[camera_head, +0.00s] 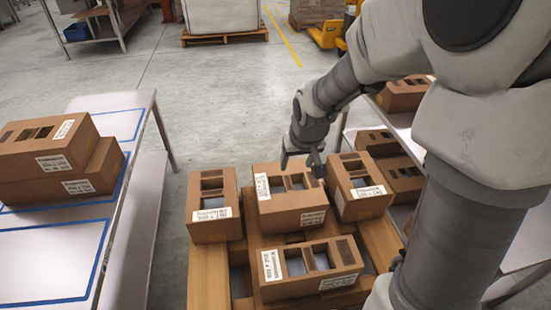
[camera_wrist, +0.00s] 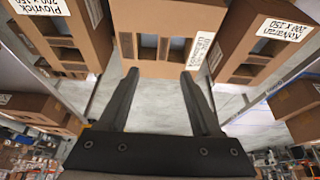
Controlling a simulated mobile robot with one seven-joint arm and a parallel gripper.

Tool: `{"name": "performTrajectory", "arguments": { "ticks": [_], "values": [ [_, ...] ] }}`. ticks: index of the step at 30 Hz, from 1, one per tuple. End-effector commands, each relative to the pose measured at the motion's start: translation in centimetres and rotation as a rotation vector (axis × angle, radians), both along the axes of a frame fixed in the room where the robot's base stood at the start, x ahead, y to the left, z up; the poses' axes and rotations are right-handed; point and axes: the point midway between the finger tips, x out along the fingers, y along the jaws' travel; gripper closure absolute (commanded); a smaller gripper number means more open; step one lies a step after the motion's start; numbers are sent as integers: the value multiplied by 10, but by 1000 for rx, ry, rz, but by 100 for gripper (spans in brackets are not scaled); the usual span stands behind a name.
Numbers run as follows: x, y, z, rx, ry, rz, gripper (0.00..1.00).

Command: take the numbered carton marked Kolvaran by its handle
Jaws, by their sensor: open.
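The carton marked Kolvaran (camera_wrist: 234,40) is at the upper right of the wrist view, its printed label upside down. By position it matches the left brown carton (camera_head: 208,232) in the head view, whose label is too small to read there. Its top has dark openings with a bar between them. My gripper (camera_head: 301,165) is open and empty at the far edge of the middle carton (camera_head: 292,208), to the right of the Kolvaran one. In the wrist view, the spread fingers (camera_wrist: 160,75) point at this middle carton (camera_wrist: 160,15); contact is unclear.
A carton marked Plavrick (camera_wrist: 75,20) matches the right carton (camera_head: 362,208). Another carton (camera_head: 308,285) lies in front. All rest on a brown cardboard or wooden stack (camera_head: 208,275). Tables with cartons flank it: left (camera_head: 50,265), right (camera_head: 405,128).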

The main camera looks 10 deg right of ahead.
Motion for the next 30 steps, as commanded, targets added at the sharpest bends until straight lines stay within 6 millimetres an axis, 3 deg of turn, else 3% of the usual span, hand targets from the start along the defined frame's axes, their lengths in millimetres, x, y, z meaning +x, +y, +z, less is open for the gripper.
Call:
{"name": "performTrajectory", "arguments": {
  "ticks": [1,9,20,30],
  "values": [
    [4,1,-18,1,5,1,35],
    [26,1,-70,0,4,0,35],
    [37,1,-93,-1,1,1,35],
    [51,7,-136,0,2,1,35]
  ]
}}
